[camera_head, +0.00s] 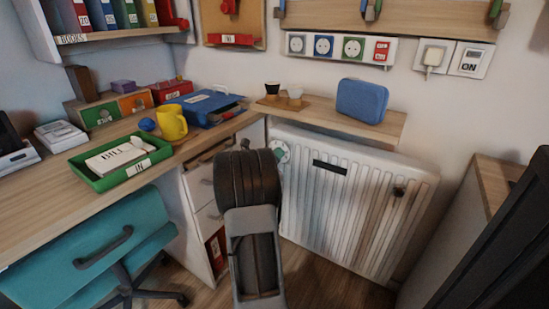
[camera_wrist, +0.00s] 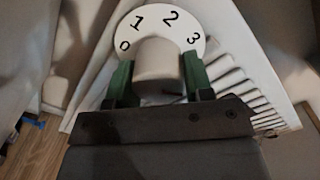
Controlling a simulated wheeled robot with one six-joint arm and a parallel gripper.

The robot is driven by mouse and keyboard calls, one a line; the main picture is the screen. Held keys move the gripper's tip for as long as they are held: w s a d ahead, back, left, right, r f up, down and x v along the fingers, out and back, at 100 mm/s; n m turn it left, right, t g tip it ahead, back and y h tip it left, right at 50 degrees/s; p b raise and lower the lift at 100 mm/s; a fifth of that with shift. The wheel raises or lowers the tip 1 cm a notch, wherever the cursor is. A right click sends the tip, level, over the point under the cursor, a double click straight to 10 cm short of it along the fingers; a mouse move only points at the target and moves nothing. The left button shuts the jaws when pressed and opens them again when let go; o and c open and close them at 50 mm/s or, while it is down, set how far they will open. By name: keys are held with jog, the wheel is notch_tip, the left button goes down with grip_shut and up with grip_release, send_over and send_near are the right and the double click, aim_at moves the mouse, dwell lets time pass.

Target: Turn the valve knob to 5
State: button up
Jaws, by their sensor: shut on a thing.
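The valve knob (camera_wrist: 158,60) is a pale, rounded cylinder in front of a white dial plate (camera_wrist: 150,20). The numbers 0, 1, 2 and 3 show on the plate in the wrist view; its lower part is hidden. My gripper (camera_wrist: 158,82) is shut on the knob, with a green finger at each side of it. No pointer mark on the knob is clear to me. In the head view the dial plate (camera_head: 281,151) shows at the radiator's upper left corner, with my arm in front of the knob.
The white radiator (camera_head: 350,205) stands against the wall below a wooden shelf (camera_head: 340,118) with a blue case (camera_head: 362,101). A desk (camera_head: 30,235) with drawers (camera_head: 200,185) is at the left, with a teal chair (camera_head: 90,250) before it. A dark panel stands at the right.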

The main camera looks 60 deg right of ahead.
jog(key=m, duration=0.5)
jog(key=shift+f, duration=0.2)
jog(key=m, duration=0.5)
jog(key=shift+w, duration=0.15)
jog(key=shift+m, duration=0.4)
jog(key=o, duration=0.9)
jog(key=shift+r, duration=0.1)
jog(key=a+p, duration=0.2)
jog(key=a, duration=1.2)
jog(key=shift+p, duration=0.4)
